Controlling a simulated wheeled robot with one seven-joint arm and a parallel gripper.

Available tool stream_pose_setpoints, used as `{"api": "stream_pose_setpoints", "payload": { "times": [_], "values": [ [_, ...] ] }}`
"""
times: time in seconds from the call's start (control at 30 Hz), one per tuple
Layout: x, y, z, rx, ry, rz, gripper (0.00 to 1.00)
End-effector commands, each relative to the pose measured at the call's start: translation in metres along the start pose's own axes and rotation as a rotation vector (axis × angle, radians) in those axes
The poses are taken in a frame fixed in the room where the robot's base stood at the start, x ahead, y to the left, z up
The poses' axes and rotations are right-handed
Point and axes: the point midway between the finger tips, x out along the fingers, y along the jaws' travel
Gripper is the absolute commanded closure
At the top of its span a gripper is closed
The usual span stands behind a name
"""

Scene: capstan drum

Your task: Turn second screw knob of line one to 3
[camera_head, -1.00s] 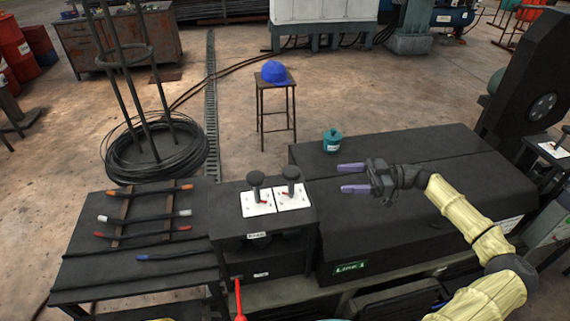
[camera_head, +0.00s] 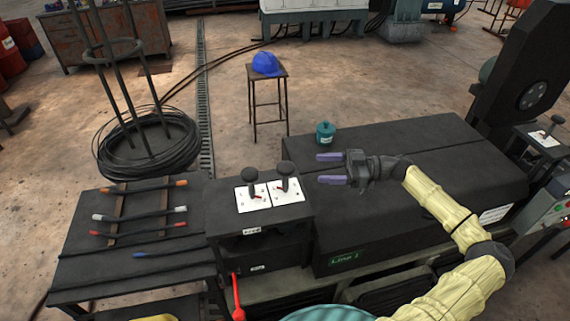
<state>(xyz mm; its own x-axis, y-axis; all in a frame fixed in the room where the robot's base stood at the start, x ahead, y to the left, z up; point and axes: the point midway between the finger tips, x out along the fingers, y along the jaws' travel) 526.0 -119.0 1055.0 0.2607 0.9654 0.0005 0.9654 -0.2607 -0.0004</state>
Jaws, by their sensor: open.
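Two dark screw knobs stand upright on white dial plates on top of a dark box: the left knob (camera_head: 250,175) and the right knob (camera_head: 287,170). Each plate, left (camera_head: 252,204) and right (camera_head: 289,191), has a red pointer and small marks too small to read. A green "Line 1" sign (camera_head: 345,259) is on the front of the dark machine to the right. My gripper (camera_head: 324,169) is open and empty, its two purple fingers pointing left toward the right knob. It is apart from the knob, to its right, over the machine top.
A table (camera_head: 80,255) with several coloured-end rods is at left. A red lever (camera_head: 237,297) is below the knob box. Another knob (camera_head: 555,121) stands far right. A stool holds a blue helmet (camera_head: 266,64).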

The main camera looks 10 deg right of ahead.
Motion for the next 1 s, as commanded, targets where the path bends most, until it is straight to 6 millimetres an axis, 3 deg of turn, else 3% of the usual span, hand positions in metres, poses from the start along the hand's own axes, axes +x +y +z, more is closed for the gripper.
{"api": "stream_pose_setpoints", "payload": {
  "times": [0.6,0.8,1.0],
  "values": [
    [0.106,0.0,-0.003,0.0,0.0,-0.002,0.33],
    [0.12,-0.001,0.0,0.0,0.0,-0.003,0.33],
    [0.12,-0.001,0.001,0.0,0.0,-0.004,0.33]
  ]
}}
